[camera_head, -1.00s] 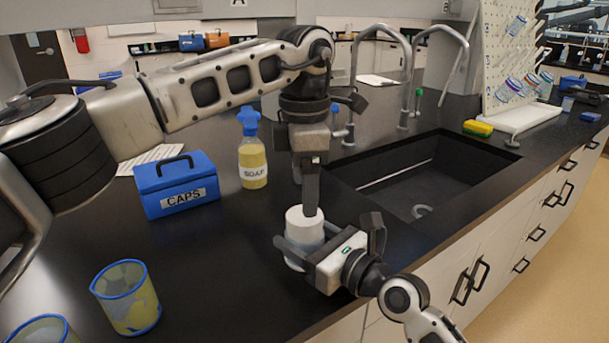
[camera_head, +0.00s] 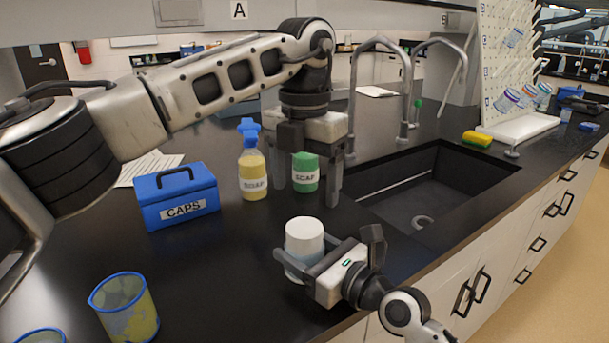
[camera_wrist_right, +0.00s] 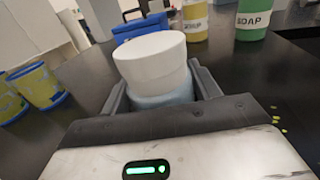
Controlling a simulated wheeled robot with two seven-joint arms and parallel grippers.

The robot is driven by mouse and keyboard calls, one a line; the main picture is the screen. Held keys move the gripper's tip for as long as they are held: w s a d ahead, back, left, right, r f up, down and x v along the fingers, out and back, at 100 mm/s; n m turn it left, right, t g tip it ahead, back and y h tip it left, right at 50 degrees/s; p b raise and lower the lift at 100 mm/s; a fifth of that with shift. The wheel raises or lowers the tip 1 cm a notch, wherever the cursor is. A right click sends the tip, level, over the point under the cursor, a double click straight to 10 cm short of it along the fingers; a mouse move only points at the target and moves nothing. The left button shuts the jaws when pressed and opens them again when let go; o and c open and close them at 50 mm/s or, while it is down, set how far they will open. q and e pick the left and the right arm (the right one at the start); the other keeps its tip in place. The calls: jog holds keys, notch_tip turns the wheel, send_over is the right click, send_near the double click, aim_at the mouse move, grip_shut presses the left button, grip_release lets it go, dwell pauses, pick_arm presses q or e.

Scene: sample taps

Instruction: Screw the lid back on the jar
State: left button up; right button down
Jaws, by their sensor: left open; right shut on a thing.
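A jar with a pale blue translucent body (camera_wrist_right: 165,99) stands near the counter's front edge, left of the sink. Its white lid (camera_head: 304,236) sits on top of the jar; the right wrist view also shows the lid (camera_wrist_right: 150,60). I cannot tell how tightly it is screwed. My right gripper (camera_head: 301,262) is shut around the jar body below the lid, one finger on each side. My left gripper (camera_head: 304,190) is open and empty, pointing down above and behind the lid, apart from it.
A blue CAPS box (camera_head: 178,196), a yellow soap bottle (camera_head: 252,178) and a green soap bottle (camera_head: 305,172) stand behind the jar. Blue-rimmed beakers (camera_head: 124,308) stand at front left. The sink (camera_head: 410,190) and faucets lie to the right.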

aim_at(304, 227)
pick_arm(q)
notch_tip(304, 227, down, 8)
jog(key=shift+r, duration=0.25)
jog(key=c, duration=1.1)
jog(key=o, duration=1.2)
jog(key=shift+c, duration=0.2)
notch_tip(304, 227, up, 12)
